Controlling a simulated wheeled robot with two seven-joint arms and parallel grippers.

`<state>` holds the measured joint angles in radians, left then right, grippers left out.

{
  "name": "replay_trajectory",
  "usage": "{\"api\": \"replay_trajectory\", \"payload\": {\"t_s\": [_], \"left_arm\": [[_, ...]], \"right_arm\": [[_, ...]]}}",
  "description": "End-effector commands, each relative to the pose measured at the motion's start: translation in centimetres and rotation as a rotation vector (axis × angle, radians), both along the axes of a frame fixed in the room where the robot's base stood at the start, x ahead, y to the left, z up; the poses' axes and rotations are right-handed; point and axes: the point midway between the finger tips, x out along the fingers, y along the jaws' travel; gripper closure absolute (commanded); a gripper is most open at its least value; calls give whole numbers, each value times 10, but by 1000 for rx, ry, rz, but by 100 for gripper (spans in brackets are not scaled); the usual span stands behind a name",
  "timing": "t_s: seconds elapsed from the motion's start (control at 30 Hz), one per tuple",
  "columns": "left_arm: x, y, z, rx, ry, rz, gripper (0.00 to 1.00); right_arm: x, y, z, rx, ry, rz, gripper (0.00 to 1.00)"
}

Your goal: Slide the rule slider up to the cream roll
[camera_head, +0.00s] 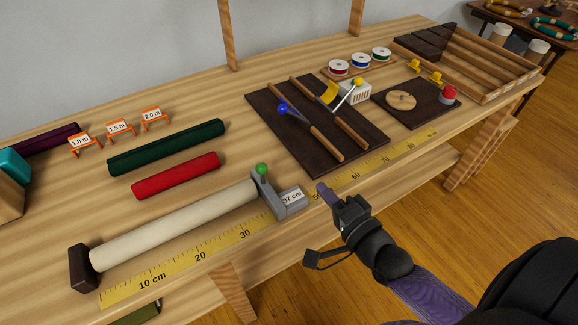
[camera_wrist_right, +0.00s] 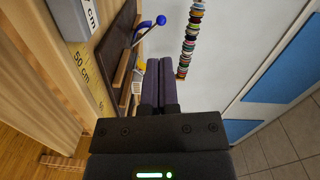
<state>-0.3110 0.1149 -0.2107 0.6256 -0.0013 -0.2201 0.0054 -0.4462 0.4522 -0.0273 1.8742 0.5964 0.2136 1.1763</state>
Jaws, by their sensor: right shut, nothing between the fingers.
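The cream roll (camera_head: 170,226) lies along the yellow rule (camera_head: 215,252), its left end at a dark end block (camera_head: 83,268). The grey rule slider (camera_head: 290,207), with a green knob and a "37 cm" label, stands at the roll's right end. Its upright plate meets or nearly meets the roll; I cannot tell if they touch. My right gripper (camera_head: 323,190) is shut and empty, just right of the slider, near the table's front edge. In the right wrist view the shut fingers (camera_wrist_right: 161,68) show, with part of the slider (camera_wrist_right: 68,18) at upper left. My left gripper is not in view.
Red (camera_head: 176,175) and green (camera_head: 167,147) rolls lie behind the cream roll. A dark board (camera_head: 300,150) with wooden bars and a blue-knobbed lever lies behind my right gripper. Spools, a second dark board (camera_head: 420,112) and a wooden rack (camera_head: 485,65) are farther right.

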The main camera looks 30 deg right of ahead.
Motion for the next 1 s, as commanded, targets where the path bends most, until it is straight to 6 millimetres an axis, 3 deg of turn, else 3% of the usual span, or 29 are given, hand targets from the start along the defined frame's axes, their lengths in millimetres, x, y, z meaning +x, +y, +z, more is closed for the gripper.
{"api": "replay_trajectory", "payload": {"t_s": [0.17,0.57,0.8,1.0], "left_arm": [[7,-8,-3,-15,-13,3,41],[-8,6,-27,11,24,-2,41],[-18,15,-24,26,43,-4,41],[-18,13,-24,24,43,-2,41]], "right_arm": [[14,-1,-2,2,13,9,100],[99,10,-8,5,14,9,100],[101,43,-13,7,17,9,100],[102,49,-13,3,17,9,100]]}}
